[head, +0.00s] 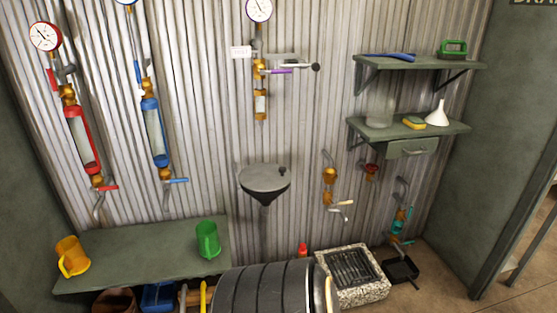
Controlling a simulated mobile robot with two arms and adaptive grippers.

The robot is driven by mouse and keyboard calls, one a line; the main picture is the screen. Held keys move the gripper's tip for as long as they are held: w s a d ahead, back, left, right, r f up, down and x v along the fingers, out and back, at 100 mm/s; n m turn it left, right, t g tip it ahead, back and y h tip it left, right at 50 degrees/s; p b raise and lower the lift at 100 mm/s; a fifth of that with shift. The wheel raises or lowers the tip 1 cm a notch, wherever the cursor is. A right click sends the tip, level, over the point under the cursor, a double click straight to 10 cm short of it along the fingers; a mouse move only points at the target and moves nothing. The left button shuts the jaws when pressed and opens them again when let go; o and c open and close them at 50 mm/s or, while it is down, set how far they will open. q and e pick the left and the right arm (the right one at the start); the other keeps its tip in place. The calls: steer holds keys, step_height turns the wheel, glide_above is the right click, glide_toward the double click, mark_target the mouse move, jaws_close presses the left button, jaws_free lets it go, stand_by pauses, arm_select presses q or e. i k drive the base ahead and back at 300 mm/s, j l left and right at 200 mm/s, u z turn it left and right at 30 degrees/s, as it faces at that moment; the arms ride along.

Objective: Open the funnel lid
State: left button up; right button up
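The dark grey funnel (264,197) is fixed against the corrugated wall near the middle of the head view, with a pipe running down below it. A flat round lid (262,179) lies over its top and looks shut. A small dark knob (282,170) stands up at the lid's right rear. Neither of my grippers shows in the view.
A green bench (150,258) at lower left bears a yellow mug (72,257) and a green mug (208,240). Valves and pipes (330,177) are right of the funnel. Two shelves (455,127) hang at upper right. A stone-edged drain (373,284) lies below.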

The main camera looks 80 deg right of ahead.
mark_target(261, 178)
steer(key=z, duration=2.35)
